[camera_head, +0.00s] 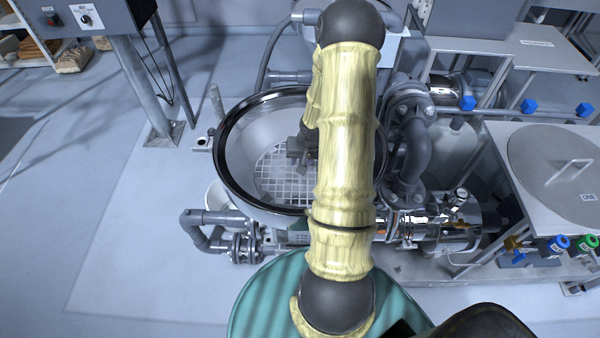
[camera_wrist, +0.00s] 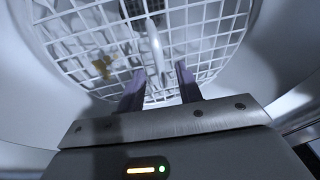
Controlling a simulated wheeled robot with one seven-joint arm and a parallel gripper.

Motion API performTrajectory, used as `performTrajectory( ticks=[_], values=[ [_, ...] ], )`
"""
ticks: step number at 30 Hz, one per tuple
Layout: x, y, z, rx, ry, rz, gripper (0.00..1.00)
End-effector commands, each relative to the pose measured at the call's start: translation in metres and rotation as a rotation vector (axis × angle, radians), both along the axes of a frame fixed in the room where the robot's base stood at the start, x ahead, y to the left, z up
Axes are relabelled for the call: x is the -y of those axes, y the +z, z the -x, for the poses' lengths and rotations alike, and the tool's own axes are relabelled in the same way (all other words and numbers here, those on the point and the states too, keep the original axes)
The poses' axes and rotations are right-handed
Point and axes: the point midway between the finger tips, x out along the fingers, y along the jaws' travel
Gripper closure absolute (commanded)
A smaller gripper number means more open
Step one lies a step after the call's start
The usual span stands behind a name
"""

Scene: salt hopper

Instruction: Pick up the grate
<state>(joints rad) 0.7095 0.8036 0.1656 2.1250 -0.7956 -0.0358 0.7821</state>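The grate (camera_head: 272,183) is a white square mesh lying inside the round hopper (camera_head: 232,150), which has a dark rim. In the wrist view the grate (camera_wrist: 205,40) fills the upper part. A pale upright bar, like a handle (camera_wrist: 156,45), stands out near its middle. My gripper (camera_head: 302,172) is down inside the hopper, over the grate. In the wrist view my gripper (camera_wrist: 158,74) has its two fingers apart, with the bar's near end between or just beyond the tips. I cannot tell whether they touch it. My arm hides the right part of the grate in the head view.
Grey pipes and valves (camera_head: 410,150) crowd the hopper's right side. A steel tank with a round lid (camera_head: 555,165) stands at the far right. A teal drum (camera_head: 262,298) is in front. A control-box post (camera_head: 150,95) stands at the left. Floor at the left is clear.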

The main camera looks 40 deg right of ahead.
Motion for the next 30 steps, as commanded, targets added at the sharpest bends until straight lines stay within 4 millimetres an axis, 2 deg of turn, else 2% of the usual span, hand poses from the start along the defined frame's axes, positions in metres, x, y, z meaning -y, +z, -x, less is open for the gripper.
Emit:
performTrajectory(
  ticks=[3, 7, 23, 24, 29, 30],
  values=[
    [-0.003, -0.019, -0.005, -0.002, 0.003, 0.000, 0.65],
    [-0.002, -0.031, -0.009, -0.001, 0.001, 0.000, 0.65],
    [-0.001, -0.031, -0.009, 0.001, 0.000, 0.001, 0.65],
    [-0.001, -0.031, -0.009, 0.000, 0.000, 0.000, 0.67],
    [-0.001, -0.031, -0.009, 0.000, 0.000, 0.000, 0.98],
    [-0.001, -0.031, -0.009, 0.000, 0.000, 0.000, 1.00]
  ],
)
